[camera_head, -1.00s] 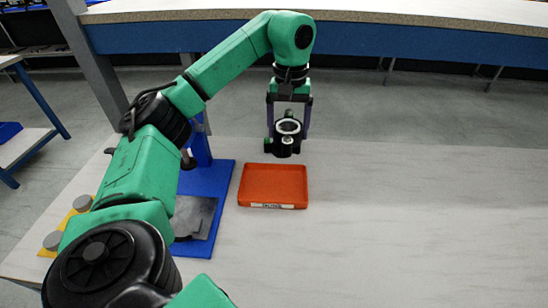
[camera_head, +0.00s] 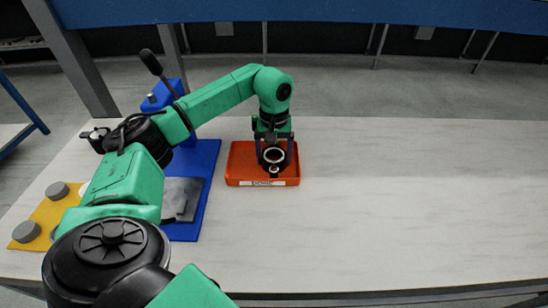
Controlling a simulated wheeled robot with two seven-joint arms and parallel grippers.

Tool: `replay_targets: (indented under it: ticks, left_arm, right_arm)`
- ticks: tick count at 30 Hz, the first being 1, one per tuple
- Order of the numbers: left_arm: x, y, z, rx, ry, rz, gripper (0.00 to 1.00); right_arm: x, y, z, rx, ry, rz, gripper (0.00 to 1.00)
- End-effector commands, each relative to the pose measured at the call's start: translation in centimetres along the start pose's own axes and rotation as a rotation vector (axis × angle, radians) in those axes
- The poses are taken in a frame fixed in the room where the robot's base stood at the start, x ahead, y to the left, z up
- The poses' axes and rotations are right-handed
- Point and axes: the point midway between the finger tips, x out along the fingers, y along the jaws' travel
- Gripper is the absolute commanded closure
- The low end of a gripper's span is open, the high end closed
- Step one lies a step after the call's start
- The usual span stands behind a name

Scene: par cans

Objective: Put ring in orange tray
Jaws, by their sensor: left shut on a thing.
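The orange tray (camera_head: 239,163) lies on the pale table, with a label on its front wall. My left gripper (camera_head: 274,152) points down over the tray and is shut on the ring (camera_head: 274,156), a dark, round, ring-shaped piece with a pale rim around its opening. The ring is within the tray's outline in the head view. I cannot tell whether it touches the tray floor. My right gripper is not in view.
A blue stand (camera_head: 206,158) with a lever and a grey plate is left of the tray, partly behind my left arm. A yellow board (camera_head: 45,213) with grey round pieces is at the far left. The table right of the tray is clear.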

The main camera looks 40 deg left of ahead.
Motion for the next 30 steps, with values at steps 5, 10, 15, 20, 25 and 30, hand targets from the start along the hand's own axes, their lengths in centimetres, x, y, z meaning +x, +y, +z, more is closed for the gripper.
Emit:
replay_targets:
  ticks: [5, 10, 15, 20, 25, 30]
  left_arm:
    - [0.1, 0.0, -0.1, 0.000, 0.002, 0.002, 0.64]
    - [0.4, 0.0, 0.0, 0.000, 0.002, 0.001, 0.07]
    - [0.4, 0.0, 0.0, 0.000, 0.002, 0.001, 0.00]
    - [-0.3, 0.0, -0.1, 0.000, 0.002, 0.002, 0.00]
    - [-4.0, 0.1, -0.1, 0.000, 0.006, 0.005, 0.00]
    - [-8.8, 0.1, -0.1, 0.000, 0.005, 0.005, 0.00]
  right_arm:
    - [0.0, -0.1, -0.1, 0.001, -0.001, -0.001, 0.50]
    - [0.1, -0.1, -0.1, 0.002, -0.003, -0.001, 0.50]
    - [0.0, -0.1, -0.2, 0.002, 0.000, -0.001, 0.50]
    - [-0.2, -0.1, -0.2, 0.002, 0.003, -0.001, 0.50]
    - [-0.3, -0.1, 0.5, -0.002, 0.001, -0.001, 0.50]
    - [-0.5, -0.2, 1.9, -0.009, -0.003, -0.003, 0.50]
